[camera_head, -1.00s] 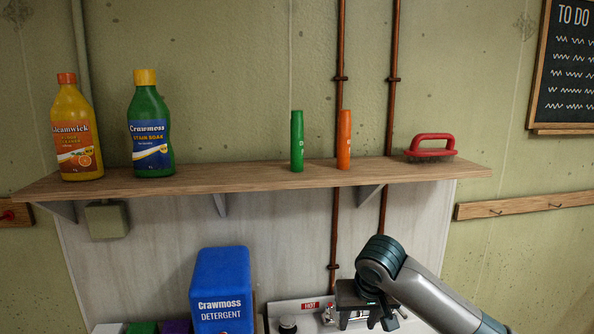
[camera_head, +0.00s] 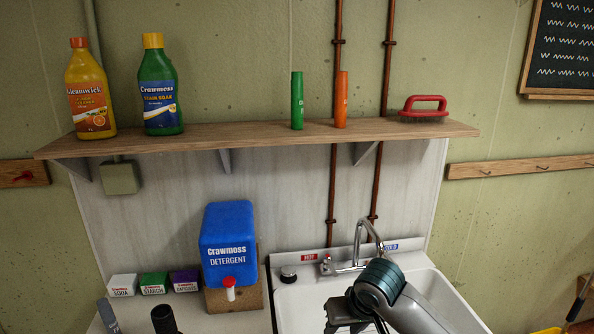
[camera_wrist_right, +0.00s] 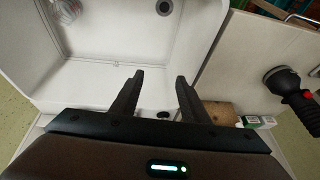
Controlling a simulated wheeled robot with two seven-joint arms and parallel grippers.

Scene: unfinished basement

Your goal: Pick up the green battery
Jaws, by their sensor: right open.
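A slim green upright cylinder (camera_head: 297,101) stands on the wooden wall shelf, left of a similar orange one. It is the only green thing of that shape in view, but I cannot read a marking that shows it is a battery. My right gripper (camera_wrist_right: 159,78) is open and empty, its two dark fingers apart over the sink area in the right wrist view. In the head view the right gripper (camera_head: 345,314) is low at the sink, well below the shelf and apart from the green cylinder. My left gripper is not in view.
The shelf (camera_head: 240,136) also holds two bottles (camera_head: 160,90), the orange cylinder (camera_head: 341,100) and a red-handled brush (camera_head: 424,107). Below are a blue detergent container (camera_head: 228,240), small boxes (camera_head: 153,283), a sink (camera_head: 300,310) with a faucet (camera_head: 362,240), and a dark flashlight-like object (camera_wrist_right: 288,85).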

